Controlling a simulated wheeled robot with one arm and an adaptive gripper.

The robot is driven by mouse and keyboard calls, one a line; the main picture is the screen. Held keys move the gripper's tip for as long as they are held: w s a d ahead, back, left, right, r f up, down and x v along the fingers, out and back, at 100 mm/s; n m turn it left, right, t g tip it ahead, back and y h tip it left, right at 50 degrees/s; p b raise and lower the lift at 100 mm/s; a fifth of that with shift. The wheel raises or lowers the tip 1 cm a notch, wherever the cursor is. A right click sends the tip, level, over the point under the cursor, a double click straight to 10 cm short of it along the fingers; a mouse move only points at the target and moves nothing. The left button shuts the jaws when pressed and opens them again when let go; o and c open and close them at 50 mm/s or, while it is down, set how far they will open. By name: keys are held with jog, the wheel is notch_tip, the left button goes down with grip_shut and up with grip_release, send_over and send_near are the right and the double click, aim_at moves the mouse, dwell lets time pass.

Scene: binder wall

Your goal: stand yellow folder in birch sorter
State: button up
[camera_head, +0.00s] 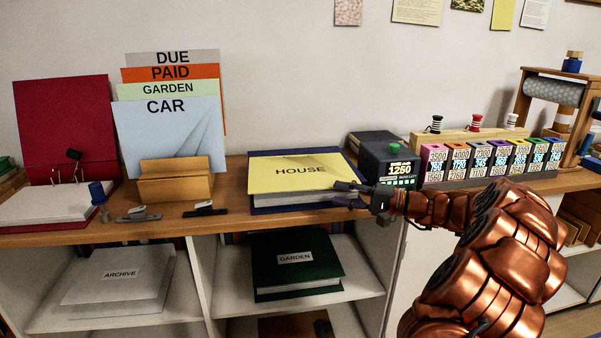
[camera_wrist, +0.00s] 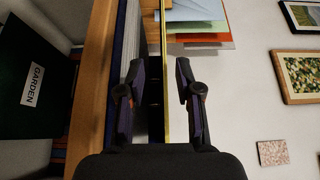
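The yellow folder (camera_head: 290,173), labelled HOUSE, lies flat on a thick blue-edged binder (camera_head: 300,199) on the cabinet top. In the wrist view the folder shows edge-on as a thin yellow strip (camera_wrist: 167,100). My gripper (camera_head: 350,193) is at the folder's right front corner. In the wrist view my gripper (camera_wrist: 160,75) is open, with one finger on each side of the folder's edge and gaps visible. The birch sorter (camera_head: 175,183) stands to the left, holding upright folders marked CAR, GARDEN, PAID and DUE; the blue CAR folder (camera_head: 168,132) is frontmost.
A dark label machine (camera_head: 388,163) stands close behind my gripper, with a row of coloured label cartridges (camera_head: 480,162) to its right. An open red binder (camera_head: 62,135) is at far left.

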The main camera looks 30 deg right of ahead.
jog(key=x, duration=0.4)
jog(key=shift+w+a+r, duration=0.1)
jog(key=shift+a+r, duration=0.15)
jog(key=shift+a, duration=0.1)
grip_shut()
